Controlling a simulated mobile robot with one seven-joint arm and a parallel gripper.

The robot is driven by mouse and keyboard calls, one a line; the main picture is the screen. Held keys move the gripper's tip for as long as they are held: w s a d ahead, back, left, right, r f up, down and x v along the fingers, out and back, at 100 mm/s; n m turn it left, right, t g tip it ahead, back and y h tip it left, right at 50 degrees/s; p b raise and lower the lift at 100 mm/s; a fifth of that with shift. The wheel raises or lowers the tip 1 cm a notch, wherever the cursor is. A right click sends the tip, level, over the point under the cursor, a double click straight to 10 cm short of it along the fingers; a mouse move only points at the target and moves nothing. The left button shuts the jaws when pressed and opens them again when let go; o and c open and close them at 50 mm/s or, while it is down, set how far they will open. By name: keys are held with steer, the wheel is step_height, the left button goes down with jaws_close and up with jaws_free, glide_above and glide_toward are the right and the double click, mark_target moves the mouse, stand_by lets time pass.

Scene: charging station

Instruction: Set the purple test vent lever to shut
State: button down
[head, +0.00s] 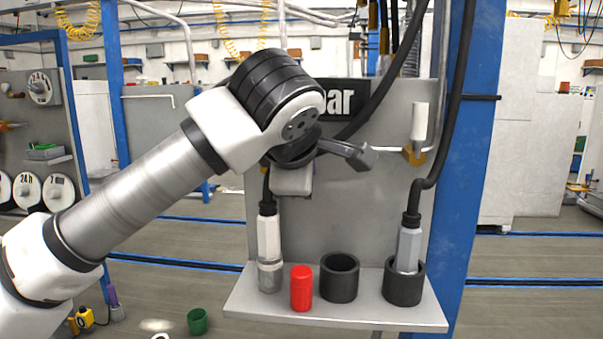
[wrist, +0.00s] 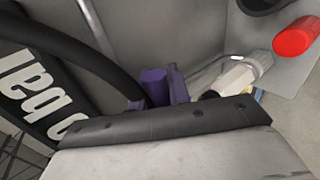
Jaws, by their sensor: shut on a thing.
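The purple vent lever (wrist: 155,88) shows in the middle of the wrist view, just beyond the dark bolted edge of my gripper (wrist: 165,112). My gripper is shut on the lever; its fingertips are mostly hidden behind its own body. In the head view my gripper (head: 292,182) is in front of the grey panel (head: 370,210), below the black "bar" sign (head: 345,100). My wrist hides the lever there, so I cannot tell its exact angle.
A shelf (head: 340,315) below holds a red cylinder (head: 301,288), black cups (head: 340,278) and hose connectors (head: 269,240). A thick black hose (head: 385,95) passes close to my wrist. A blue post (head: 460,180) stands at the right.

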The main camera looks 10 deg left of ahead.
steer(key=shift+f, duration=0.1)
stand_by(0.4)
steer(key=c, duration=1.3)
jaws_free()
steer(key=shift+s, duration=0.1)
steer(key=p+v, duration=0.3)
steer(key=v, duration=1)
steer(key=shift+s+r, duration=0.25)
steer(key=shift+s, duration=0.05)
steer(key=shift+d, duration=0.1)
